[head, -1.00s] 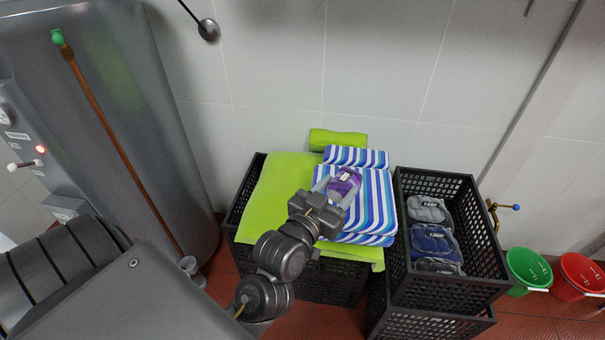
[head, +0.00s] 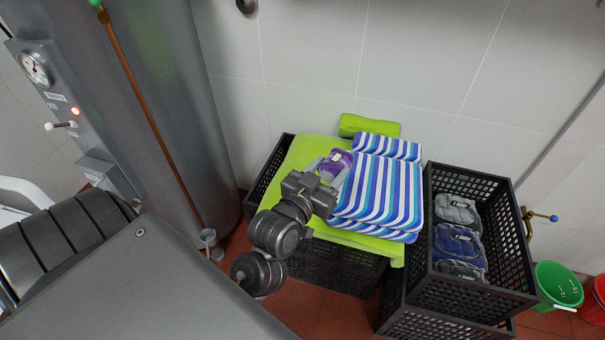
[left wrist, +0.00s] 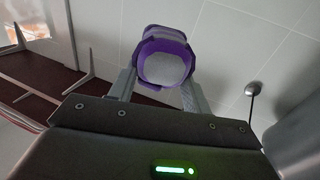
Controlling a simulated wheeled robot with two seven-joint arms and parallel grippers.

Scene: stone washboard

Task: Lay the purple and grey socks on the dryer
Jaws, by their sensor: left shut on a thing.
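The purple and grey socks, a rolled bundle (head: 340,158), are between the fingers of my left gripper (head: 328,170), which is shut on them. In the head view they are over the green towel, at the left edge of the striped towels. In the left wrist view the bundle (left wrist: 165,62) shows a purple rim around a pale grey middle, held between both fingers (left wrist: 160,85). I cannot make out for certain which thing is the dryer. My right gripper is not in view.
Blue-and-white striped towels (head: 385,190) and a green towel (head: 290,180) lie on a black crate (head: 262,175). Another black crate (head: 515,235) holds rolled grey and blue socks (head: 460,240). A large grey tank (head: 190,110) stands left; a green bucket (head: 553,290) stands right.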

